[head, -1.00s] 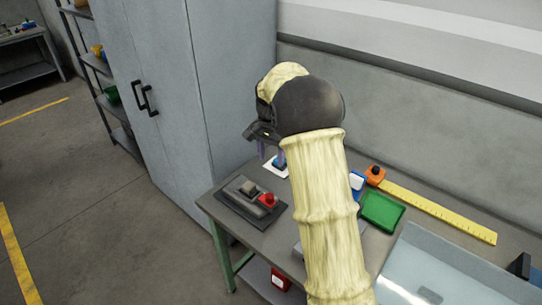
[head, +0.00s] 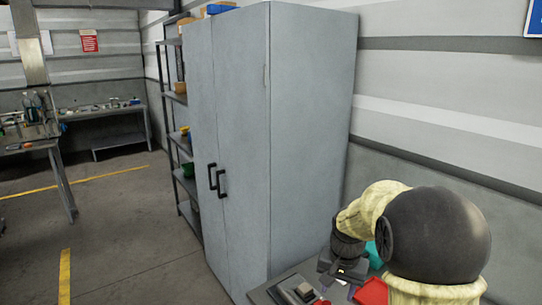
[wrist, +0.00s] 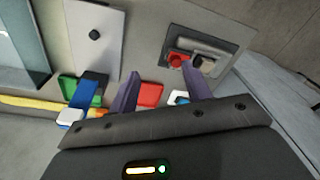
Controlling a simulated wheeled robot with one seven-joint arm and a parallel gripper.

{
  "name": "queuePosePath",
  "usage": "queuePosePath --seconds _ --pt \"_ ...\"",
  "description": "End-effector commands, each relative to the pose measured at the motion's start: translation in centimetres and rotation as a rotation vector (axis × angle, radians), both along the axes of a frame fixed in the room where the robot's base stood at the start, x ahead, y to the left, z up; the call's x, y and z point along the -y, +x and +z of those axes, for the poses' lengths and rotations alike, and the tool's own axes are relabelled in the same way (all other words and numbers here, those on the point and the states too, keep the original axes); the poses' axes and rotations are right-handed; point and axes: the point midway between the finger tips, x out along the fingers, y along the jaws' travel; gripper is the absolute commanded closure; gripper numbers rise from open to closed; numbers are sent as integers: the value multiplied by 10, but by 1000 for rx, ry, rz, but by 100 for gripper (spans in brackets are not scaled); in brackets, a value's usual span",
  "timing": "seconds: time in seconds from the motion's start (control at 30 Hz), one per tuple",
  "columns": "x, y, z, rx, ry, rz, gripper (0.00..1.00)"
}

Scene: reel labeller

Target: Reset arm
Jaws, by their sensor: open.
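My gripper shows in the wrist view (wrist: 160,90) with two purple fingers spread apart and nothing between them. It hangs above the workbench (wrist: 135,55), apart from the things below. In the head view my arm, in a pale yellow sleeve with a dark round joint, bends at the lower right. The dark wrist end of my gripper (head: 345,266) is over the bench near the cabinet; its fingertips are not clear there.
A tall grey cabinet (head: 310,140) stands behind the bench beside the wall. The wrist view shows a control box with a red button (wrist: 176,60), a red tray (wrist: 150,95), a green tray (wrist: 68,84), a yellow ruler (wrist: 28,102) and a clear-sided bin (wrist: 22,50). Open floor lies left.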

Motion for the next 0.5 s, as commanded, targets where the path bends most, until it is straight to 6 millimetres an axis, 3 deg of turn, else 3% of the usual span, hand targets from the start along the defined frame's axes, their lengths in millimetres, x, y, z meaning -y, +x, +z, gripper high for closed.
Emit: queuePosePath --seconds 0.3,0.5 --pt "-11 -102 -13 86 -39 275 51" --pt "-16 -155 -24 125 -69 417 51"
